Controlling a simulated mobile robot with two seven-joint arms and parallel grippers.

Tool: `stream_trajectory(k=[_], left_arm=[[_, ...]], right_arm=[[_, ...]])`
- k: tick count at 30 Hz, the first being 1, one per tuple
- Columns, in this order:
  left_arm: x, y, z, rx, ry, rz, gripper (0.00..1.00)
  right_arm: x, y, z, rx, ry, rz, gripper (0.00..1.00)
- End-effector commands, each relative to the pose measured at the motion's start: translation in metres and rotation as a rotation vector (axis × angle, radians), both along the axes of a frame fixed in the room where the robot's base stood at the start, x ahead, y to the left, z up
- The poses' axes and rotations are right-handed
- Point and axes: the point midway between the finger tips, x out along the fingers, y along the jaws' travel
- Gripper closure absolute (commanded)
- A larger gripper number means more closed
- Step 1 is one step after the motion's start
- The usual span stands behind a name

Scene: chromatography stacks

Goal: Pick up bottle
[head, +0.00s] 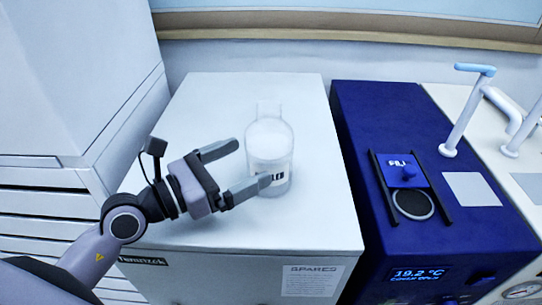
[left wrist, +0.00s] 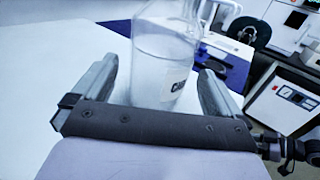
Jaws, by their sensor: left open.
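A clear glass bottle (head: 268,140) with a pale label stands upright on the white cabinet top (head: 215,95) in the head view. My left gripper (head: 246,168) is open, with its fingers pointing right toward the bottle. One fingertip overlaps the lower part of the bottle in the picture, and the other ends just left of it. In the left wrist view the bottle (left wrist: 163,58) rises between and beyond the two spread fingers (left wrist: 158,85). I cannot tell whether a finger touches the glass. My right gripper is not in view.
A dark blue instrument (head: 360,110) with a temperature display stands right of the cabinet, across a narrow gap. White pipes (head: 467,110) rise farther right. A tall grey-white unit (head: 75,75) stands at left. The cabinet top around the bottle is clear.

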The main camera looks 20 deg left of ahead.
Motion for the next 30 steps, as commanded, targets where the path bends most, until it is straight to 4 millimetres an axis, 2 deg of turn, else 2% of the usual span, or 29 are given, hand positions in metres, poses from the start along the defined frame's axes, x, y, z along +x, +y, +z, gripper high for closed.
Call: stream_trajectory(k=[15, 25, 30], left_arm=[[0.044, -0.036, -0.002, -0.004, -0.001, 0.0, 0.0], [0.048, -0.04, -0.003, -0.002, 0.0, 0.0, 0.0], [0.048, -0.039, -0.004, -0.002, 0.0, 0.0, 0.55]], right_arm=[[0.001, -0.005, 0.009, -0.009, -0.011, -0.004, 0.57], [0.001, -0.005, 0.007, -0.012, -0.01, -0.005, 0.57], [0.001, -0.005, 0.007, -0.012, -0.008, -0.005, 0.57]])
